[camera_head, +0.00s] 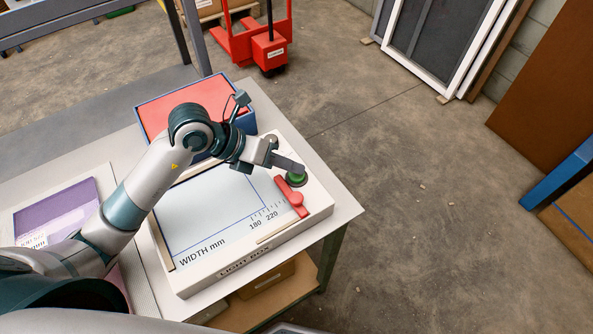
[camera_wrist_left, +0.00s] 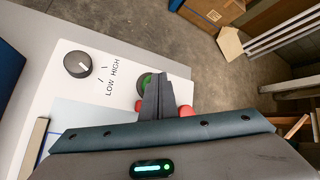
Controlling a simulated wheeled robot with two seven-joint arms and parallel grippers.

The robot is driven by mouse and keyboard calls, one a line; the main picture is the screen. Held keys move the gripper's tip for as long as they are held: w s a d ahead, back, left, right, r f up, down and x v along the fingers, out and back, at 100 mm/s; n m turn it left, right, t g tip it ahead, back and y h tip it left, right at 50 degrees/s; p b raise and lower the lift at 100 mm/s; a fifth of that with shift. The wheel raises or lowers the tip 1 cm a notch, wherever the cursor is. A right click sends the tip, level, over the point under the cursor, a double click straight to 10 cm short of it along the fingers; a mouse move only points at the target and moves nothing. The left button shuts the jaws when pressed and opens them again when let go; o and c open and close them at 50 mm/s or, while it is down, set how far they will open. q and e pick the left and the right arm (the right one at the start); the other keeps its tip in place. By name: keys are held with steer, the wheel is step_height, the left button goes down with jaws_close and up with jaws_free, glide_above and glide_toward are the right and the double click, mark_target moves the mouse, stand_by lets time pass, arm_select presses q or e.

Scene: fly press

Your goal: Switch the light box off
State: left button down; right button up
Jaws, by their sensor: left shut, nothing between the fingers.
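The light box (camera_head: 220,267) lies on the table, a white case with a pale screen (camera_head: 212,208) marked "WIDTH mm". A green button (camera_head: 297,180) sits at its right end, with a red lever-like part (camera_head: 290,198) beside it. My left gripper (camera_head: 300,169) is shut and empty, its tips over the green button; I cannot tell whether they touch it. In the left wrist view the shut fingers (camera_wrist_left: 157,97) partly hide the green button (camera_wrist_left: 146,79). A dark knob (camera_wrist_left: 77,64) stands near the "LOW HIGH" marks. My right gripper is not in view.
A blue box with a red top (camera_head: 158,112) stands behind the light box. The table's right edge is close to the light box. A red pallet truck (camera_head: 268,52) stands on the floor beyond.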

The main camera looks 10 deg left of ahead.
mark_target(291, 175)
arm_select(q)
steer(key=shift+r, duration=0.45)
step_height(291, 175, up, 6)
steer(key=p, duration=0.5)
stand_by(0.3)
steer(key=shift+f, duration=0.1)
